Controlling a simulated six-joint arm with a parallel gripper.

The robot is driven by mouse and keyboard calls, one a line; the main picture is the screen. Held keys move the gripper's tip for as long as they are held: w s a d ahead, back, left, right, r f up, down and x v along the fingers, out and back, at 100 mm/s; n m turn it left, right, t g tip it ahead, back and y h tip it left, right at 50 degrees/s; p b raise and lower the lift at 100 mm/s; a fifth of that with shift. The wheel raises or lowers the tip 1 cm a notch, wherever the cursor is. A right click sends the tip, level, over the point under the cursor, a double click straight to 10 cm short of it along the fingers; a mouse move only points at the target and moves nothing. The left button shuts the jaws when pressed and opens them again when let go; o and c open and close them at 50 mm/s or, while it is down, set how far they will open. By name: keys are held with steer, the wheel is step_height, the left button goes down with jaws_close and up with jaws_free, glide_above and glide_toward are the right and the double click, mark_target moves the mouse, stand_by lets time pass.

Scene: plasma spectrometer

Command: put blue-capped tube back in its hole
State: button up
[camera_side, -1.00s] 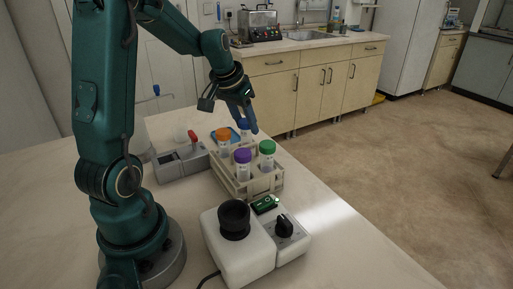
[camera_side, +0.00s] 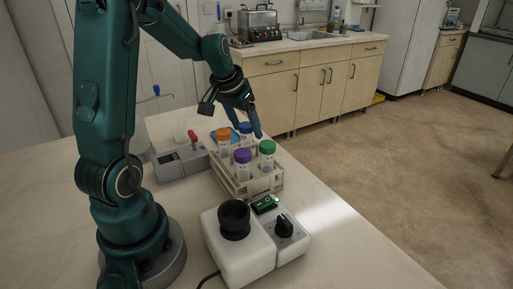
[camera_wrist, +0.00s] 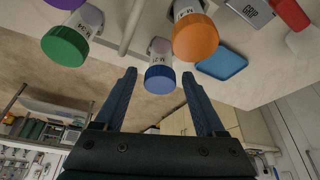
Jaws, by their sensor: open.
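My gripper (camera_side: 247,120) is open and empty, pointing down at the blue cap. The tube looks upright in the rack, but its lower end and hole are hidden, so I cannot tell how deep it sits.
Purple-capped (camera_side: 242,157) and green-capped (camera_side: 267,147) tubes stand nearer in the rack. A grey device with a red part (camera_side: 193,137) is to the left, near a blue tray (camera_wrist: 222,63). A white device with a black knob (camera_side: 284,226) stands in front. The bench's right side is clear.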

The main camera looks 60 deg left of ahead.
steer(key=v, duration=1.2)
steer(key=s+d+f+m+h, duration=0.1)
steer(key=s+d, duration=0.3)
steer(key=d, duration=0.4)
steer(key=s+d+f+m+t, duration=0.1)
steer(key=s+d+f+m, duration=0.2)
steer(key=d, duration=0.6)
steer(key=shift+s+d+f+h, duration=0.35)
steer(key=shift+s+f+h, duration=0.05)
steer(key=shift+s, duration=0.8)
